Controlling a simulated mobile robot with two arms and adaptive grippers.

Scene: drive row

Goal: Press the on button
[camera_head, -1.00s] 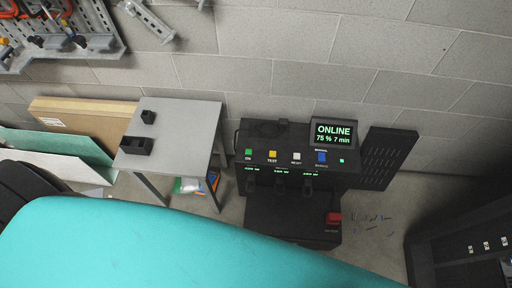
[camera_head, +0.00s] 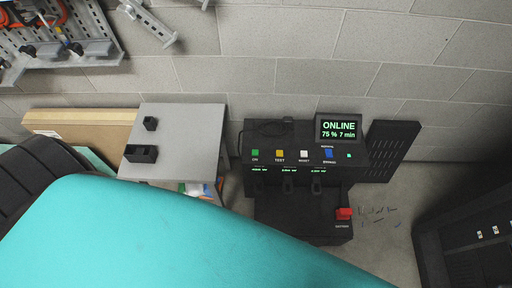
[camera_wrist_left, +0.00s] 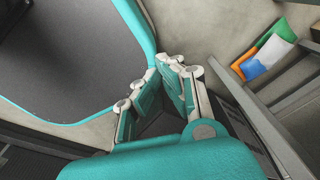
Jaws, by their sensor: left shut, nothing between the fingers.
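The green ON button (camera_head: 255,153) is at the left end of a row on top of a black power unit (camera_head: 262,180). To its right are a yellow TEST button (camera_head: 280,154), a white RESET button (camera_head: 304,154) and a blue BYPASS button (camera_head: 328,154). A screen (camera_head: 339,129) reads ONLINE, 75 %, 7 min. My left gripper (camera_wrist_left: 172,66) shows only in the left wrist view, shut and empty, with no button in that view. My right gripper is not in view.
A grey table (camera_head: 190,130) with two small black blocks stands left of the unit. A red switch (camera_head: 344,213) sits low on the unit's front right. A dark cabinet (camera_head: 465,245) is at the right. My teal body covers the lower left.

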